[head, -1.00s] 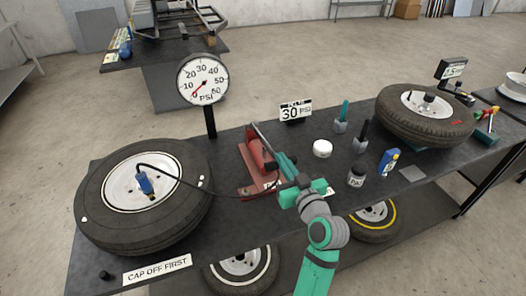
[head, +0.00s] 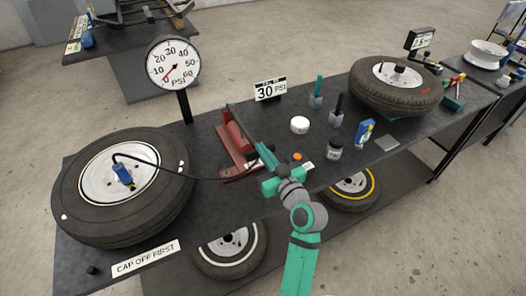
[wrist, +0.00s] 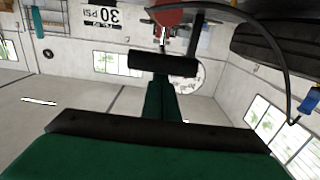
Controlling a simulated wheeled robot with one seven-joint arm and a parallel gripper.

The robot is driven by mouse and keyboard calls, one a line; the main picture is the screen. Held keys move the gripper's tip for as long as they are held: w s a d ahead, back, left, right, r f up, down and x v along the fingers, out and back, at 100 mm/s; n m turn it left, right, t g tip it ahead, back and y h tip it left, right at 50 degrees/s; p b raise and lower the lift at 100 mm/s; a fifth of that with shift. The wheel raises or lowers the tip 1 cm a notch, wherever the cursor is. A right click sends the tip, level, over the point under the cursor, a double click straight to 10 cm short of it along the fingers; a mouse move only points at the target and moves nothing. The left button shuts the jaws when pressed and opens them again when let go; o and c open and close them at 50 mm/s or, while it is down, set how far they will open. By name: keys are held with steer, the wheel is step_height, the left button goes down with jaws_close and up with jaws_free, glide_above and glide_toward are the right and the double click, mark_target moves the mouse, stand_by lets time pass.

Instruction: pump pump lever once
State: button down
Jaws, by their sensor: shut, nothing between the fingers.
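The red pump (head: 232,148) lies on the dark workbench between the left tyre and the small jars, its dark lever (head: 241,125) slanting toward my gripper. My green gripper (head: 266,153) is shut and empty at the lever's near end. In the wrist view, my shut fingers (wrist: 163,88) point at a dark crossbar (wrist: 160,64), which looks like the lever's end. The red pump body (wrist: 168,14) shows beyond it. I cannot tell whether fingers and bar touch. The round gauge (head: 173,64) has its red needle at the low end.
A black hose (head: 190,177) runs from the pump to a blue chuck (head: 123,173) on the left tyre (head: 70,205). A 30 PSI sign (head: 270,90), a white jar (head: 299,125), a dark jar (head: 334,149) and an orange button (head: 297,157) stand nearby. Another tyre (head: 375,101) lies at right.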

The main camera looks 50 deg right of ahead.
steer(key=r, duration=0.2)
steer(key=w+r, duration=0.1)
steer(key=shift+d+r, duration=0.2)
steer(key=shift+r, duration=0.15)
steer(key=f+v, duration=0.1)
steer(key=v, duration=0.9)
steer(key=shift+s+f, duration=0.1)
steer(key=shift+f, duration=0.05)
steer(key=shift+s+d, duration=0.1)
steer(key=shift+s, duration=0.05)
stand_by(0.4)
stand_by(0.3)
